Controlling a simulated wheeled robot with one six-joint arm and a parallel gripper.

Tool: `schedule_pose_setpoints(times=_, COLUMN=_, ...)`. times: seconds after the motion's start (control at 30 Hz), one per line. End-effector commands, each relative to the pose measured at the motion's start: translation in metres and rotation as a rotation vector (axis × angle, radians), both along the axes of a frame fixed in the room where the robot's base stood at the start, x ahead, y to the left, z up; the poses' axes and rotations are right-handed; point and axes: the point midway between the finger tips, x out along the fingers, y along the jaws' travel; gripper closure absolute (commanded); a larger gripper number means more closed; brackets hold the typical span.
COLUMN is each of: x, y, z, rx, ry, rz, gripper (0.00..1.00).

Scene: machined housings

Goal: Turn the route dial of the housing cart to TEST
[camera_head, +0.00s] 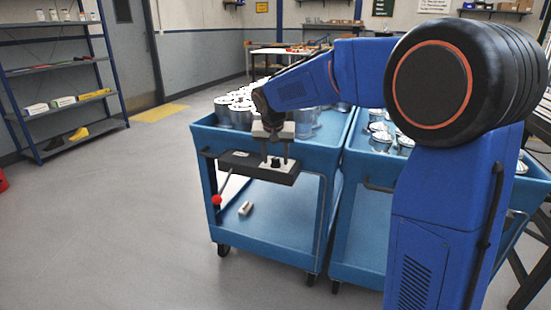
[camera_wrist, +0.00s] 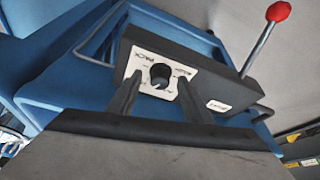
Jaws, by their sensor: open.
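The route dial (camera_wrist: 160,75) is a dark round knob on a white label plate (camera_wrist: 145,64). The plate is on a dark control box (camera_wrist: 222,80) on the front of the blue housing cart (camera_head: 300,146). The word PACK reads at the plate's left; the other labels are too small to read, and I cannot tell the dial's setting. My gripper (camera_wrist: 159,82) is open, with one finger on either side of the dial. I cannot tell whether the fingers touch it. In the head view my gripper (camera_head: 274,150) is just above the box.
A lever with a red ball (camera_wrist: 278,11) sticks out from the box; the ball also shows in the head view (camera_head: 216,199). Metal housings (camera_head: 240,110) stand on the cart top. A second blue cart (camera_head: 360,220) stands close at the right. The floor at left is clear.

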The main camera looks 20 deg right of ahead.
Motion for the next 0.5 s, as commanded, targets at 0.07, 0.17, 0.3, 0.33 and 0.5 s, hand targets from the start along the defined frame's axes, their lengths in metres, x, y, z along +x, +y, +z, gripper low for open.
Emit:
schedule_pose_setpoints(times=0.07, x=-0.002, y=0.001, z=0.007, rx=0.001, ry=-0.003, rz=0.001, gripper=0.54)
schedule_pose_setpoints(times=0.17, x=-0.007, y=0.003, z=0.02, rx=0.001, ry=-0.003, rz=0.001, gripper=0.54)
schedule_pose_setpoints(times=0.3, x=-0.016, y=0.007, z=0.045, rx=0.001, ry=-0.005, rz=0.001, gripper=0.54)
schedule_pose_setpoints(times=0.33, x=-0.019, y=0.008, z=0.05, rx=0.0, ry=-0.004, rz=0.001, gripper=0.54)
schedule_pose_setpoints(times=0.5, x=-0.031, y=0.012, z=0.081, rx=0.001, ry=-0.003, rz=0.001, gripper=0.54)
